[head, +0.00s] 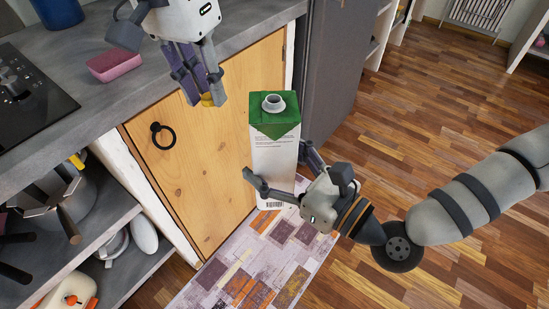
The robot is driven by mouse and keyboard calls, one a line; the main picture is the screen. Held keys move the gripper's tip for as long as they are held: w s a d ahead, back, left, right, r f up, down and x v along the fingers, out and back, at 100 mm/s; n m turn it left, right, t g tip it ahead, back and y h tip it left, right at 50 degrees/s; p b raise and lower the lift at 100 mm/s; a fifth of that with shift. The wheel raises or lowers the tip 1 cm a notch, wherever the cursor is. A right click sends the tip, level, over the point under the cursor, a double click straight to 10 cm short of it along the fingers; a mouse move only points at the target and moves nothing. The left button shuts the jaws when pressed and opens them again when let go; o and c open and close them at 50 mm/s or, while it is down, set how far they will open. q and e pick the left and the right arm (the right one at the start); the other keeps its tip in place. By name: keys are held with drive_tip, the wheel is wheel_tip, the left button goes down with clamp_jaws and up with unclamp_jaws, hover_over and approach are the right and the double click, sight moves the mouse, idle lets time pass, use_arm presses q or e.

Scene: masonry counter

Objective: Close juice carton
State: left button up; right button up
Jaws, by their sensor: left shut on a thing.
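The juice carton (273,152) is tall and white with a green top and stands upright in front of the wooden cabinet door. Its round white spout (273,102) is uncovered, with a dark opening. My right gripper (282,174) has its fingers around the carton's lower part and appears shut on it, holding it above the floor mat. My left gripper (207,94) points down, left of the carton's top and apart from it. It is shut on a small yellow cap (207,100), partly hidden by the fingers.
A grey counter (50,140) with a black cooktop (28,100) and a pink sponge (114,65) is at the left. Below are shelves with a pot (48,200). A patterned mat (250,265) lies on the wooden floor. Open floor lies to the right.

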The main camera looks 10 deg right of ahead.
sight(275, 99)
use_arm(q)
drive_tip(key=s+d+r+m, duration=0.1)
drive_tip(key=d+r, duration=0.2)
drive_tip(key=s+d+r+m, duration=0.2)
drive_tip(key=d+r, duration=0.1)
drive_tip(key=s+d+r+m, duration=0.1)
drive_tip(key=d+r+m, duration=0.1)
drive_tip(key=d+r, duration=0.1)
drive_tip(key=shift+s+r, duration=0.25)
drive_tip(key=shift+r, duration=0.1)
drive_tip(key=shift+a, duration=0.1)
drive_tip(key=shift+f, duration=2.05)
drive_tip(key=shift+f, duration=0.85)
drive_tip(key=shift+f, duration=0.55)
